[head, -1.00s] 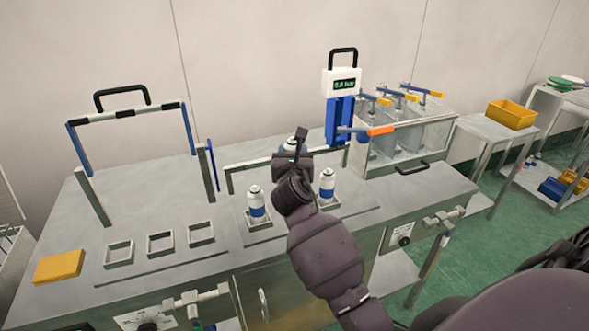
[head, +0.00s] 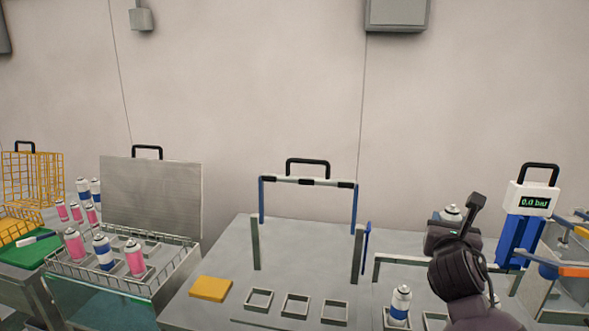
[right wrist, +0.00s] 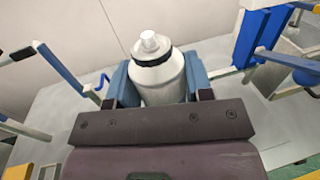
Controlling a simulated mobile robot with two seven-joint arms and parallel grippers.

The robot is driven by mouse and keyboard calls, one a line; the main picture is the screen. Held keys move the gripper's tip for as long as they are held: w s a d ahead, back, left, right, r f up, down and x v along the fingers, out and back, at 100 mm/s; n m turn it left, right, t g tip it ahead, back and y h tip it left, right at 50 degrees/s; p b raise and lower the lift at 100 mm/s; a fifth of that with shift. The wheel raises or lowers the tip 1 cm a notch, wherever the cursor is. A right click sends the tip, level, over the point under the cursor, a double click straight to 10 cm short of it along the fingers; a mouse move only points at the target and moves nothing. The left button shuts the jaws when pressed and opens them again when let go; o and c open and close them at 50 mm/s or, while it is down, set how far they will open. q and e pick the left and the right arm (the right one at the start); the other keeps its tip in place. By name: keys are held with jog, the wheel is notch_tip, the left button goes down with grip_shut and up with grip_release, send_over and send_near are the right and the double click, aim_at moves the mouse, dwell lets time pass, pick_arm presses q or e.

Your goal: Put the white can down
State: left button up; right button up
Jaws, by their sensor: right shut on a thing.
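My right gripper (head: 452,226) is shut on a white can (head: 452,212), held upright above the bench behind the fixture rail. In the right wrist view the white can (right wrist: 160,80), with a dark ring below its white top, sits between the two blue-grey fingers. The can's lower part is hidden by the gripper. Three empty square holders stand on the bench: a left one (head: 248,300), a middle one (head: 285,306) and a right one (head: 323,312). Another white can with a blue band (head: 400,306) stands in a holder to their right. My left gripper is not in view.
A frame with blue posts (head: 308,182) stands behind the empty holders. A yellow block (head: 210,289) lies at the bench's left. A wire basket (head: 75,268) with pink and blue-banded cans is further left. A blue device with a display (head: 520,235) stands right of my gripper.

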jog(key=s+a+f+n+t+y, duration=0.1)
jog(key=s+a+f+n+y, duration=0.4)
jog(key=s+a+f, duration=0.7)
notch_tip(320, 180, down, 2)
jog(key=s+y, duration=0.1)
jog(key=y, duration=0.1)
jog(key=shift+a+t+y, duration=0.3)
jog(key=shift+a, duration=0.1)
